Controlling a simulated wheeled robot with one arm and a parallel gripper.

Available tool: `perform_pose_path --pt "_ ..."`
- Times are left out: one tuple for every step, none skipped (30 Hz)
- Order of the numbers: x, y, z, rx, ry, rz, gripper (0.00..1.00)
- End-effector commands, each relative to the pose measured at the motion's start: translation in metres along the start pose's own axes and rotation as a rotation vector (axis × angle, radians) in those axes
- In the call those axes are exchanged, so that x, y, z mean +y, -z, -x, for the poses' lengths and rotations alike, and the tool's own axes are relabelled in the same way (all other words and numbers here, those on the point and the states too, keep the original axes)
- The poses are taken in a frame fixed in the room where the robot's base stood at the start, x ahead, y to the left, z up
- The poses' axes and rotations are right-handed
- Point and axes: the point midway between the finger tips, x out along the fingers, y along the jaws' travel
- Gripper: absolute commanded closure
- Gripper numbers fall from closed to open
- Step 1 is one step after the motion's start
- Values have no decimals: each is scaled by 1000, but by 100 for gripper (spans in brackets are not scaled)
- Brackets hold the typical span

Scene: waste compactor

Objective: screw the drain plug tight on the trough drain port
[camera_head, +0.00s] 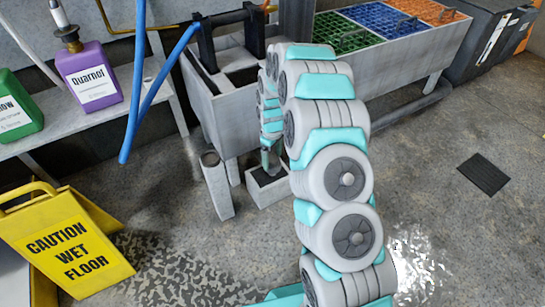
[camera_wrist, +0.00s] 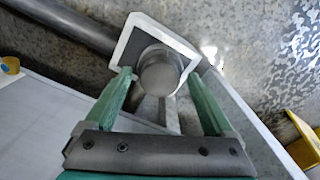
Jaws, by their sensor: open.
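In the wrist view, a grey round-ended cylinder (camera_wrist: 160,75) sits between my two green fingers; I cannot tell whether it is the drain plug, the drain port or both together. My gripper (camera_wrist: 160,78) is open, with one finger on each side of it and small gaps visible. In the head view, my gripper (camera_head: 268,158) is low beside the trough (camera_head: 238,112), above a small open box (camera_head: 262,187) on the floor. My arm hides most of this area, and the thread is not visible.
A grey post (camera_head: 217,188) stands left of the small box. A yellow wet floor sign (camera_head: 68,243) is at the lower left. A shelf (camera_head: 95,118) holds a purple bottle (camera_head: 90,76) and a green bottle (camera_head: 18,112). Blue hoses (camera_head: 150,90) hang nearby. The floor on the right is mostly clear.

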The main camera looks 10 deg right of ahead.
Motion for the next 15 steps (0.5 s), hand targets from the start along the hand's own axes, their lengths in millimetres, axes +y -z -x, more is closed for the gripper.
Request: perform_pose_path --pt "0 0 0 0 0 14 12" --pt "0 0 0 0 0 24 12" --pt "0 0 0 0 0 40 12" --pt "0 0 0 0 0 59 12" --pt "0 0 0 0 0 86 12" --pt "-1 1 0 0 0 133 12" --pt "-1 1 0 1 0 172 12" --pt "-1 1 0 2 0 214 12" --pt "-1 1 0 2 0 267 12" --pt "0 1 0 2 0 305 12" --pt "0 1 0 2 0 341 12" --pt "0 1 0 2 0 384 12" --pt "0 1 0 1 0 410 12" --pt "0 0 0 1 0 431 12" --pt "0 0 0 2 0 451 12"
